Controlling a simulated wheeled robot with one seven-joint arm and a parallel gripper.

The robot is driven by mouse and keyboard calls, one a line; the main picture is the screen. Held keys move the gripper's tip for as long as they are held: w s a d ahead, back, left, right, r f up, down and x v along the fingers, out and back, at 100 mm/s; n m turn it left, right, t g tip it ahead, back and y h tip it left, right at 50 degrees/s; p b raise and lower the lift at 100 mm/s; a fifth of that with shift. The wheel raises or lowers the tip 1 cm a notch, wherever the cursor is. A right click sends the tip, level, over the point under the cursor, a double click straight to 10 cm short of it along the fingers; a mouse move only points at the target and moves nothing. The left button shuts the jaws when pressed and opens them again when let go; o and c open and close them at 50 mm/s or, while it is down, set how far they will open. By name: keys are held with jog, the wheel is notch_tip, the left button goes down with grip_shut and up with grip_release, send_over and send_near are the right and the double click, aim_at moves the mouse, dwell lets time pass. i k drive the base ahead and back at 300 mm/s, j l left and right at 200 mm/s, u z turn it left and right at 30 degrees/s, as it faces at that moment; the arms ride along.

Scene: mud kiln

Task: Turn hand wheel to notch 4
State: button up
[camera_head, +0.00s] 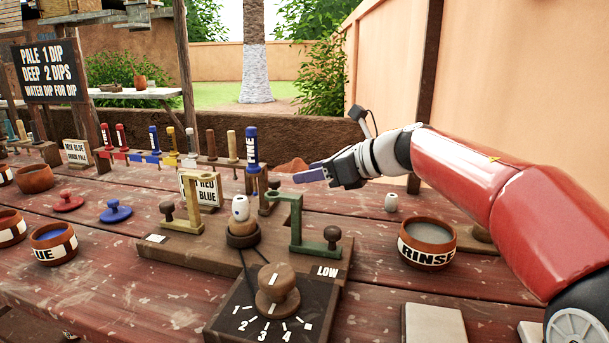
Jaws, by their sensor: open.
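The hand wheel (279,290) is a round wooden knob on a dark dial plate (232,322) at the front centre of the table. White numbers 1 to 4 and tick marks run around the near side of the dial. White marks show on the knob's top and front; the front one faces roughly toward 3, but I cannot tell the exact setting. My gripper (305,174) is open and empty, seen side-on, above the back of the table. It is well behind and above the wheel, touching nothing that I can see.
A green bracket (296,222) and a yellow bracket (184,216) flank a small white pot (240,208) on a stand behind the wheel. A blue-labelled post (252,150) stands left of my gripper. The rinse bowl (427,243) is to the right. Flat blocks (434,325) lie front right.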

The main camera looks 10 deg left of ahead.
aim_at(278, 297)
jog(key=k+l, duration=0.35)
jog(key=l, duration=0.15)
jog(key=k+l, duration=0.75)
jog(key=l, duration=0.25)
